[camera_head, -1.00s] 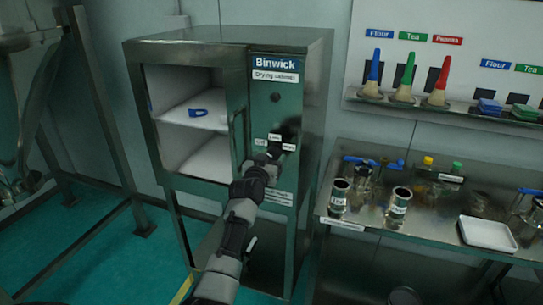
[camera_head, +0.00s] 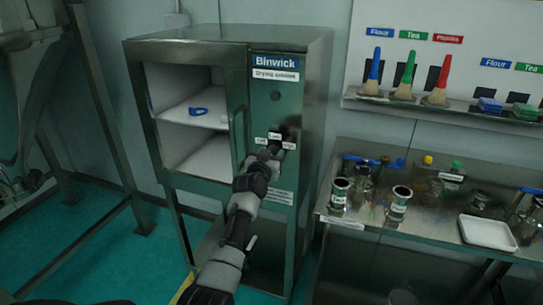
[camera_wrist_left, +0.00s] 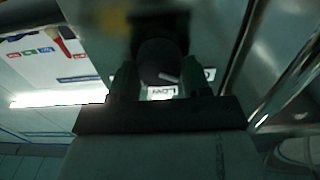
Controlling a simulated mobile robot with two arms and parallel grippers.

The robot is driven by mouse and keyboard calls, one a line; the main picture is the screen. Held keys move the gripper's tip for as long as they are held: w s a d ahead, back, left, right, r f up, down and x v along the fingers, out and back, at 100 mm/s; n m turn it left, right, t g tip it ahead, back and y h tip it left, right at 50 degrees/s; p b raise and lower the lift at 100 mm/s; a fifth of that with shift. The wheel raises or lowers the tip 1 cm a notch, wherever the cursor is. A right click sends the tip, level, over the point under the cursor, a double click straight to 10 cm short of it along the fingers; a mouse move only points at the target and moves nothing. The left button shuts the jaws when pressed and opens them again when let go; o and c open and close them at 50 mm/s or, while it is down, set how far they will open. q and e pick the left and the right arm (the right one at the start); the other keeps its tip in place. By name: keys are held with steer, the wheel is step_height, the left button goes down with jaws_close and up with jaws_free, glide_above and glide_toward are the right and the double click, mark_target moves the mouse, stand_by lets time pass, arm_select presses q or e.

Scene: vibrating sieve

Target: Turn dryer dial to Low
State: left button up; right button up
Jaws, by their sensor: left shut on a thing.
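The drying cabinet (camera_head: 262,190) stands in the middle of the head view, with a dial on its front panel below the Binwick sign. Small white labels sit around the dial; the Low label (camera_head: 274,135) is the top one. My left gripper (camera_head: 269,152) reaches the panel and hides most of the dial. In the left wrist view the dark round dial (camera_wrist_left: 160,62) sits between the two fingers of my left gripper (camera_wrist_left: 161,85), which is shut on it. A white mark on the dial slants beside the Low label (camera_wrist_left: 162,92) and does not clearly point straight at it.
The cabinet's open compartment (camera_head: 192,142) holds a blue item (camera_head: 198,111) on its upper shelf. A vertical handle stands just left of the dial. A steel table (camera_head: 430,225) with jars and a white tray (camera_head: 488,233) is at the right. A metal frame stands at the left.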

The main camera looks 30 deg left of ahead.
arm_select(q)
steer(key=m, duration=0.5)
steer(key=shift+d+m+p, duration=0.1)
steer(key=shift+m+p, duration=0.3)
steer(key=m, duration=0.5)
steer(key=shift+d+f+m, duration=0.1)
steer(key=shift+f+m, duration=0.05)
steer(key=shift+m, duration=0.25)
steer(key=o, duration=0.9)
steer(key=b+v, duration=0.1)
steer(key=v, duration=0.9)
steer(key=shift+s, duration=0.4)
